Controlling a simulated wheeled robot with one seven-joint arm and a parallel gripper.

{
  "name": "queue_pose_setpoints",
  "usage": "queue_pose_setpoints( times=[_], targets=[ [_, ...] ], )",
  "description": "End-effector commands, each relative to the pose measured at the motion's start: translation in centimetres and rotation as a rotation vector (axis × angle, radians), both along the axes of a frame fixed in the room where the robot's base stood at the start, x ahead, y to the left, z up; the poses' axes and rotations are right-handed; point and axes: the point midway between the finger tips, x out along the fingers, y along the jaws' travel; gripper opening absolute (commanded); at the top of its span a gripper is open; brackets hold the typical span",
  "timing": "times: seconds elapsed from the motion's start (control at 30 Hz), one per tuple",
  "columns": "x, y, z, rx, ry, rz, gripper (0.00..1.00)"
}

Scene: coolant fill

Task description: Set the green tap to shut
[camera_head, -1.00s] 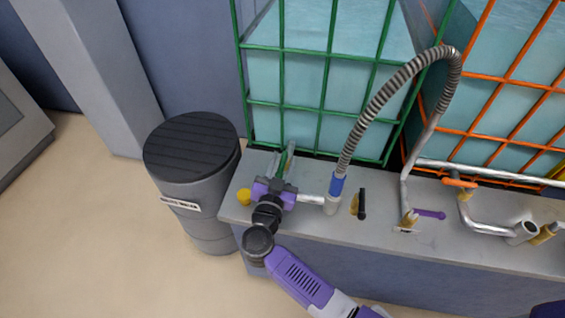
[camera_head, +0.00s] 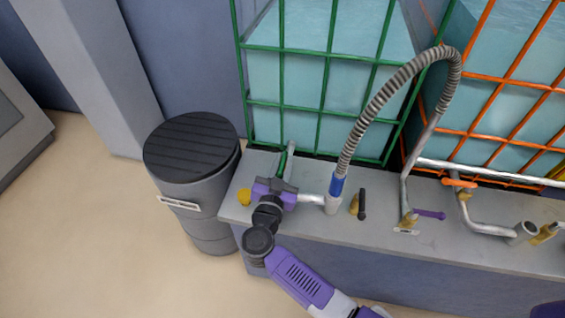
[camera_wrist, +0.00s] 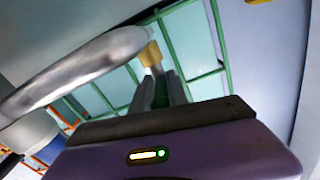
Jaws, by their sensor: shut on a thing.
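The green tap (camera_head: 284,161) is at the left end of the grey ledge, in front of the green cage. In the head view only a green strip of it shows beside my gripper's fingers. My gripper (camera_head: 287,158) reaches over it from the front and is shut on its handle. In the wrist view the two grey fingers of my gripper (camera_wrist: 160,92) stand close together, just below a brass fitting (camera_wrist: 150,55). The handle between the fingers is mostly hidden, so its exact angle cannot be told.
A silver pipe (camera_head: 311,198) with a ribbed hose (camera_head: 374,112) stands right of my gripper. A black-handled tap (camera_head: 362,204), a purple-handled tap (camera_head: 430,213) and an orange-handled tap (camera_head: 459,183) follow along the ledge. A grey bin (camera_head: 195,185) stands at the left.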

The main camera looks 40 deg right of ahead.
Motion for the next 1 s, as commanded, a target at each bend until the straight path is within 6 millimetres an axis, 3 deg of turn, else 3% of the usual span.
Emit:
queue_pose_setpoints(
  times=[0.67,1.0],
  targets=[
    [0.3,0.3,0.2,0.002,-0.004,0.002,0.00],
    [1.2,0.6,0.2,0.004,-0.005,-0.210,0.00]
  ],
)
